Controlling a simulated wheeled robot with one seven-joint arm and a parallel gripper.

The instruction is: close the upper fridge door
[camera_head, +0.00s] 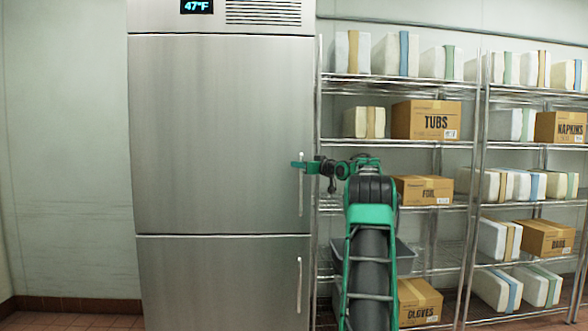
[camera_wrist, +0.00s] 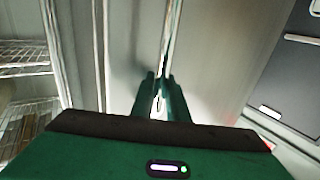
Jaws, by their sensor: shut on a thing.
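The upper fridge door (camera_head: 220,130) is a tall brushed-steel panel and looks flush with the fridge front in the head view. Its vertical bar handle (camera_head: 301,205) is at the door's right edge. In the wrist view, the two dark green fingers (camera_wrist: 160,85) are on either side of the thin bright handle (camera_wrist: 165,50). The exact contact is partly hidden by the fingers.
The lower fridge door (camera_head: 220,280) looks shut, with its own handle (camera_head: 299,285). A temperature display (camera_head: 197,6) is on top. Wire shelving (camera_head: 400,143) with boxes stands close on the right, behind my arm. Bare wall (camera_head: 65,150) lies to the left.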

